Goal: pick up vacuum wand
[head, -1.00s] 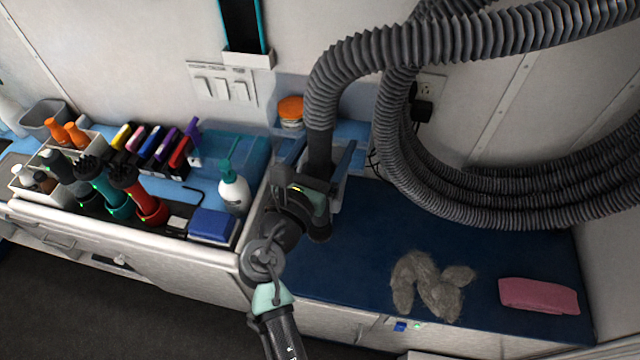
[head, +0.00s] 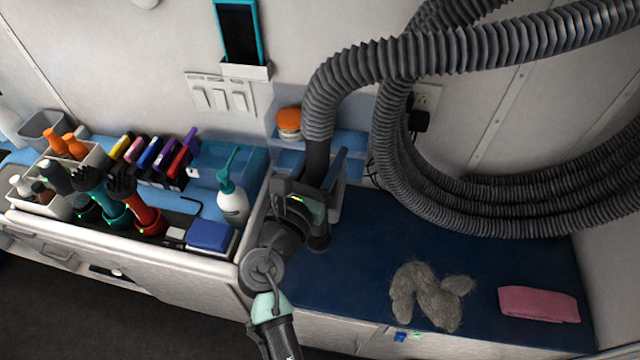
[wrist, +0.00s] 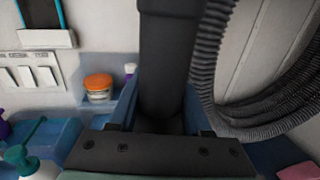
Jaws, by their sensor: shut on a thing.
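The vacuum wand (head: 316,163) is a black tube on the lower end of a thick grey ribbed hose (head: 400,55). It stands roughly upright near the wall, at the left end of the dark blue table. My gripper (head: 320,172) is shut on the wand, with a blue-grey finger on each side of it. In the wrist view the wand (wrist: 168,65) rises between the fingers of my gripper (wrist: 160,105). The wand's lower end is hidden behind my gripper, so I cannot tell whether it touches anything beneath.
Hose loops (head: 480,205) hang over the right of the blue table (head: 345,275). Grey fur (head: 432,298) and a pink towel (head: 538,304) lie there. Left, a counter holds a pump bottle (head: 232,198), a blue box (head: 210,236), clippers and bottles. An orange-lidded jar (head: 289,123) stands behind.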

